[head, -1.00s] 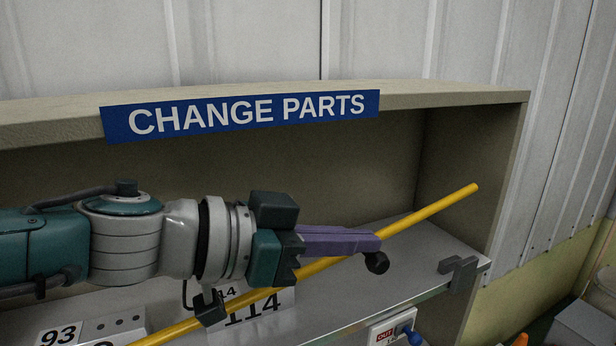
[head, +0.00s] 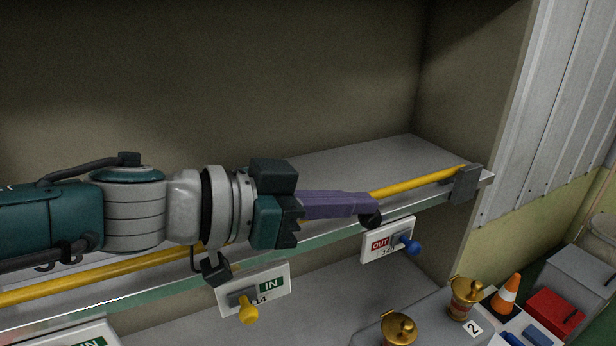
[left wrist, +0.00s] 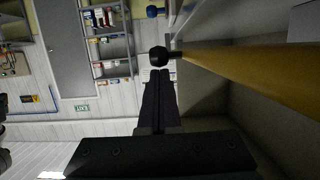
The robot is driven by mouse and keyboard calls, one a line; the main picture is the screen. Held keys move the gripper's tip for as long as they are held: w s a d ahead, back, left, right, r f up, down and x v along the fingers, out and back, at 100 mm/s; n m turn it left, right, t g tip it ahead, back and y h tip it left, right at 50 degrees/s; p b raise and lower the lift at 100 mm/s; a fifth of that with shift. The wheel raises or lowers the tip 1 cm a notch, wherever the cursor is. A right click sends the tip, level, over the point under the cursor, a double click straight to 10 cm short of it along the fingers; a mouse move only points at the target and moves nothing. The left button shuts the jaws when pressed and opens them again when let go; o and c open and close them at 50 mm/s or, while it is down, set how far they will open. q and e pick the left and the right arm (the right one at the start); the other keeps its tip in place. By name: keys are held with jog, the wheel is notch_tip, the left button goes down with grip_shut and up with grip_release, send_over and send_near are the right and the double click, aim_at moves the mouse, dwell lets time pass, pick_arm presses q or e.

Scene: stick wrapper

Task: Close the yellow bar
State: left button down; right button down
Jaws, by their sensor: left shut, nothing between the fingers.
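The yellow bar (head: 410,183) runs along the front of the upper shelf in the head view. Its right end is at the grey bracket (head: 466,183) on the shelf's right corner; I cannot tell whether it is fully seated. A black knob (head: 370,220) is on the bar, just below my fingertips. My left gripper (head: 374,205) is shut and empty, its purple fingers across the front of the bar near the knob. In the left wrist view, the bar (left wrist: 250,72) runs to the right of the fingers (left wrist: 158,90), with the knob (left wrist: 158,56) beyond their tips. My right gripper is not in view.
Below the shelf edge (head: 330,232) are an IN sign (head: 271,284) with a yellow knob and an OUT sign (head: 380,243) with a blue knob. Brass parts (head: 399,328) and an orange cone (head: 507,294) stand lower right.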

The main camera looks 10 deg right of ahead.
pick_arm(q)
jog(key=shift+a+f, duration=0.15)
jog(key=shift+f, duration=0.45)
jog(key=s+a+r+p, duration=0.3)
jog(key=a+r+p, duration=0.4)
jog(key=a+r, duration=0.25)
jog(key=d+r+n+t+y, duration=0.1)
jog(key=d+r+n+t, duration=0.2)
jog(key=d+n+t, duration=0.3)
jog(key=s+a+f+n+y, duration=0.3)
jog(key=a+f+y, duration=0.15)
jog(key=a, duration=0.25)
jog(key=s+a+f+n+y, duration=0.3)
jog(key=a+y, duration=0.3)
jog(key=a, duration=0.2)
jog(key=s+a+f+g+y, duration=0.1)
jog(key=s+a+f+g, duration=0.2)
jog(key=s+a, duration=0.3)
jog(key=s+a+f+g+y, duration=0.1)
jog(key=s+a+f+g, duration=0.15)
jog(key=s, duration=0.65)
notch_tip(320, 180, up, 15)
jog(key=a+p, duration=0.1)
jog(key=p, duration=1.3)
jog(key=shift+s+a+n+g+p, duration=0.15)
jog(key=shift+s+n+g+p, duration=0.2)
jog(key=shift+n+g, duration=0.1)
